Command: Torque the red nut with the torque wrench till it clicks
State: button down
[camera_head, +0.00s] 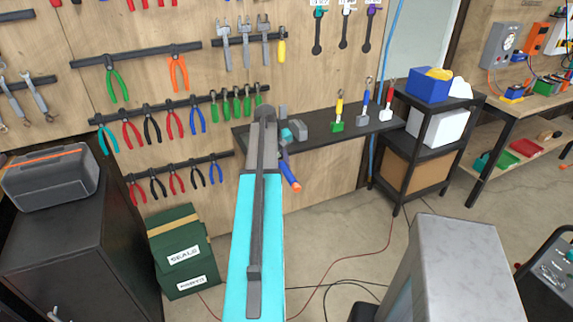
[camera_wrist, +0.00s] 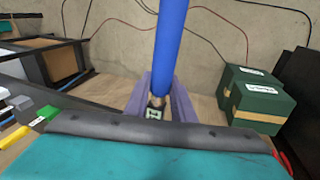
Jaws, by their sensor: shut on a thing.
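My gripper (camera_wrist: 155,92) shows in the wrist view with its two purple fingers shut around a blue handle (camera_wrist: 170,40). The handle runs up out of the top of that picture. In the head view the blue handle's orange end (camera_head: 291,184) shows beside my cyan arm, pointing down and right, just in front of the dark wall shelf. This looks like the torque wrench; its head is hidden. I cannot make out the red nut in either view.
The dark wall shelf (camera_head: 325,133) holds several small tools with coloured handles and blocks. A black rack (camera_head: 403,154) with bins stands right of it. Green boxes (camera_head: 180,250) stand at left beside a dark cabinet (camera_head: 75,245). A grey block-shaped thing (camera_head: 450,270) stands front right. Cables cross the floor.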

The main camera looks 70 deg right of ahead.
jog(key=shift+s+d+n+p, duration=0.3)
jog(key=shift+s+d+n, duration=0.4)
jog(key=shift+s+d, duration=0.45)
jog(key=shift+r, duration=0.2)
dwell(0.4)
notch_tip(320, 180, up, 6)
jog(key=p, duration=0.3)
jog(key=shift+r+p, duration=0.15)
jog(key=shift+p, duration=0.2)
dwell(0.9)
dwell(0.3)
